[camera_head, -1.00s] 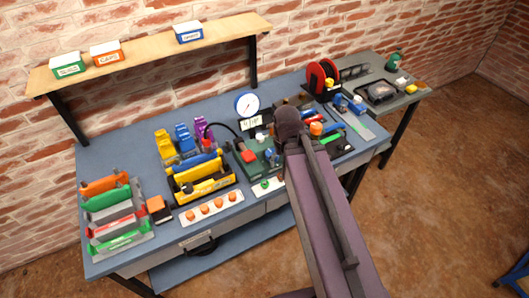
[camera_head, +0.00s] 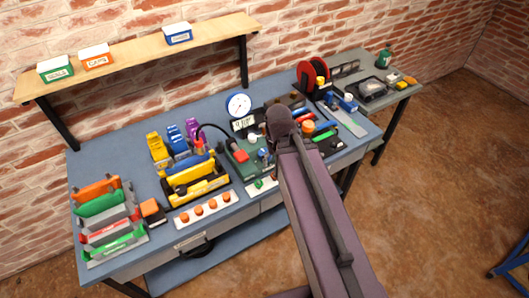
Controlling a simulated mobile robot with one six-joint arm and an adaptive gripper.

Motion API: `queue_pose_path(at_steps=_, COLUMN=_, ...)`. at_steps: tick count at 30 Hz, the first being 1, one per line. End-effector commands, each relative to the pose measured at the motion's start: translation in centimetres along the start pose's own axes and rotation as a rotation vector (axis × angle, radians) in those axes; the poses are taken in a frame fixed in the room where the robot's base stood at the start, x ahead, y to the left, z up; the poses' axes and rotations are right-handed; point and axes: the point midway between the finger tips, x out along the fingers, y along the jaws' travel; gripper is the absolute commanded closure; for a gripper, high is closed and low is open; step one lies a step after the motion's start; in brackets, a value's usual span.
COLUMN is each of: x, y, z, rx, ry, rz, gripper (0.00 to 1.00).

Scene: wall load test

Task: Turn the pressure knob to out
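A green test unit (camera_head: 236,165) stands mid-bench, with a round white-faced gauge (camera_head: 238,105) and a small display (camera_head: 243,124) behind it. It carries a red part (camera_head: 241,156), a white round part (camera_head: 252,138) and a blue part (camera_head: 262,153). I cannot tell which of these is the pressure knob, nor read its setting. My arm reaches up from the lower right, and its dark joint lies just right of the unit, partly covering the bench there. My gripper cannot be made out; the arm may hide it.
Left of the unit stand a yellow tool carrier (camera_head: 192,182), a white strip with orange knobs (camera_head: 206,208) and a rack of coloured panels (camera_head: 106,216). A red reel (camera_head: 312,76) stands at the back right. A shelf (camera_head: 140,50) with boxes overhangs the bench.

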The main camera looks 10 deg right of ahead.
Motion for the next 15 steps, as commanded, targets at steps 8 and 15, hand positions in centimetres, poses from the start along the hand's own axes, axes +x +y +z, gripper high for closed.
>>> queue_pose_path(at_steps=8, x=0.1, y=-0.1, z=-0.8, rx=0.075, ry=0.000, rz=0.000, gripper=0.00)
queue_pose_path(at_steps=15, x=0.2, y=-0.1, z=-3.1, rx=0.321, ry=0.000, rz=0.000, gripper=0.00)
